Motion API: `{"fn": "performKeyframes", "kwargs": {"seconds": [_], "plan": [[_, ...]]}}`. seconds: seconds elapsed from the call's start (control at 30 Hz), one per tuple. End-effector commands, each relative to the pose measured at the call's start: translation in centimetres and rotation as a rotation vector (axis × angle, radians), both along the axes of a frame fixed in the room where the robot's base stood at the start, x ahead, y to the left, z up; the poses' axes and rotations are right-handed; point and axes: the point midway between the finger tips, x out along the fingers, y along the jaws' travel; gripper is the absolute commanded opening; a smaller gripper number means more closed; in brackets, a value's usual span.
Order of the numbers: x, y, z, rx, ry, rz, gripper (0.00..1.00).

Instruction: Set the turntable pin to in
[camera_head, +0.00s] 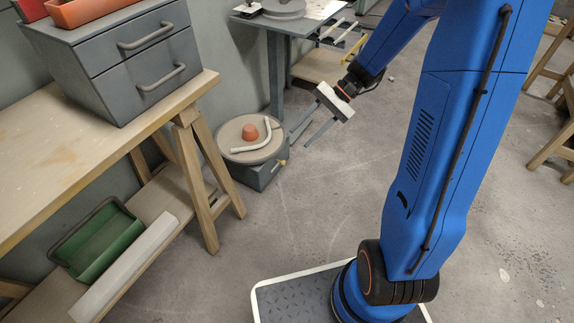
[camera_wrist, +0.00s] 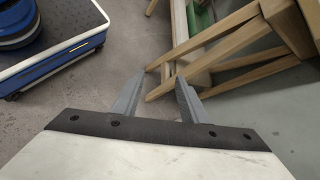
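The turntable (camera_head: 238,152) is a round beige disc on a low dark grey box (camera_head: 262,179) on the floor, beside the trestle workbench. A small yellowish knob, which looks like the pin (camera_head: 283,163), sticks out of the box's right side. I cannot tell whether it is in or out. My gripper (camera_head: 298,143) is in the air to the upper right of the knob, pointing down and left, with its two grey fingers apart and nothing between them. In the wrist view the open fingers (camera_wrist: 161,80) show over bare floor and trestle legs; the turntable is not seen there.
An orange cup-like piece (camera_head: 250,132) and a bent pale tube (camera_head: 262,140) lie on the disc. The wooden workbench (camera_head: 100,150) with a grey drawer unit (camera_head: 125,60) stands left. A grey table (camera_head: 290,25) stands behind. The floor in front is clear.

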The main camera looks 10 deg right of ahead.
Motion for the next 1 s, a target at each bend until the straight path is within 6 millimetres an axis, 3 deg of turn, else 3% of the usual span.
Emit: {"fn": "performKeyframes", "kwargs": {"seconds": [0.57, 1.0], "plan": [[9.3, -1.6, -9.6, 0.302, 0.269, -0.298, 0.4], [15.0, -4.5, -19.4, 0.516, 0.439, -0.555, 0.4]]}}
